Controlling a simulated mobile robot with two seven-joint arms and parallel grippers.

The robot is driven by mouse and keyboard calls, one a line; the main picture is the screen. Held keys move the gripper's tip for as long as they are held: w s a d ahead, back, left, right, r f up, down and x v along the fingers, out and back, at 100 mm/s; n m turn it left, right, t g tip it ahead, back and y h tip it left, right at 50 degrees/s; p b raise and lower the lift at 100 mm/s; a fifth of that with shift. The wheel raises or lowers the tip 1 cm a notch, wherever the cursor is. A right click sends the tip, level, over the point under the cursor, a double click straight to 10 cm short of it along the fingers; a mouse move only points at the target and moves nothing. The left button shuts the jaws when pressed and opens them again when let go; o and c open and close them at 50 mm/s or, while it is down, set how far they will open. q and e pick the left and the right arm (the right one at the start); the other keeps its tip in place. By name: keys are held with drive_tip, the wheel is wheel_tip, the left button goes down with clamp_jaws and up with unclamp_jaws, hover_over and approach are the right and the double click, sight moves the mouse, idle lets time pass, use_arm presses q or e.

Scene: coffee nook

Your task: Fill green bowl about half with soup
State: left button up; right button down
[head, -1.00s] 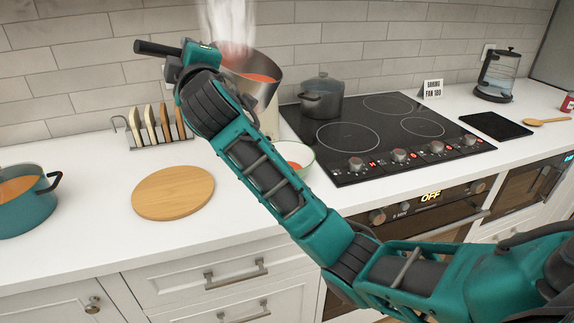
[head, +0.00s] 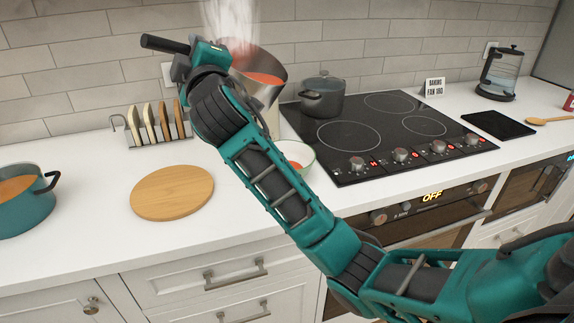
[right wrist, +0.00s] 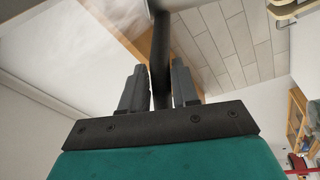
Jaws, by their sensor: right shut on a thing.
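A metal saucepan (head: 276,96) with orange-red soup (head: 262,79) is held up, tilted, near the bowl in the head view. Steam rises from it. My right gripper (head: 203,57) is shut on its dark handle (head: 165,43). The right wrist view shows the handle (right wrist: 160,55) between the two fingers of that gripper (right wrist: 160,88). The green-rimmed bowl (head: 309,157) stands on the counter left of the hob, with some red soup in it. My forearm covers its left and lower part, so the soup level is hard to judge. My left gripper is not in view.
A round wooden board (head: 172,194) and a toast rack (head: 158,130) with several slices lie to the left. A teal pot (head: 25,212) of orange soup stands at the far left. The black hob (head: 385,140) bears a grey lidded pot (head: 322,100).

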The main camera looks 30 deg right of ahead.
drive_tip(key=shift+s+d+r, duration=0.15)
drive_tip(key=shift+s+r, duration=0.2)
drive_tip(key=shift+w, duration=0.2)
drive_tip(key=shift+w+a, duration=0.75)
drive_tip(key=shift+a, duration=0.05)
drive_tip(key=shift+s, duration=0.1)
